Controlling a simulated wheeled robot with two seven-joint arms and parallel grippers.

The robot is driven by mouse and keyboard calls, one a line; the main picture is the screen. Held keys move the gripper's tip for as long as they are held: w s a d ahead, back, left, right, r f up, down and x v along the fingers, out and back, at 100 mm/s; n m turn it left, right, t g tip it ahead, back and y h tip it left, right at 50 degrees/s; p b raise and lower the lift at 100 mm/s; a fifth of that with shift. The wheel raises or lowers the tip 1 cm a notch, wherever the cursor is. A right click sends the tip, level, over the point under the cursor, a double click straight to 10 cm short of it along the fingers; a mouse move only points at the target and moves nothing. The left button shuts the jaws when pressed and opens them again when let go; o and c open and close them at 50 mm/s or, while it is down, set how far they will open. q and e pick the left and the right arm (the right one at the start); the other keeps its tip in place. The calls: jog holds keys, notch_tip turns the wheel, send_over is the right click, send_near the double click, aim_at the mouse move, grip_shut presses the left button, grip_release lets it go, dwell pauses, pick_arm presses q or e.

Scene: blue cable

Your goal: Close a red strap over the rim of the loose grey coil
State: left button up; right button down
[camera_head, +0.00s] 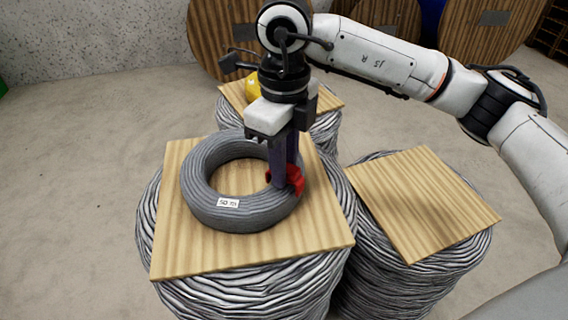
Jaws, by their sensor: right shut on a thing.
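The loose grey coil (205,200) lies flat on a square wooden board (185,258), with a small white label on its near side. A red strap (296,181) is at the coil's right rim. My right gripper (285,182) reaches down from above at that rim, its fingers shut on the red strap. The fingers hide part of the strap and rim, so I cannot tell whether the strap is fully around the coil. My left gripper is not in view.
The board rests on a large stack of grey cable (250,292). A bare board (425,200) tops another stack at right. Behind, a third board (325,100) carries a yellow object (253,88). Large wooden reels (487,30) stand at the back. Open floor lies left.

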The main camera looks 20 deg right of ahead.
jog(key=shift+f, duration=0.25)
dwell(0.5)
jog(key=c, duration=1.4)
grip_release()
jog(key=shift+r+p, duration=1.9)
jog(key=shift+r, duration=1.65)
jog(key=shift+f, duration=0.1)
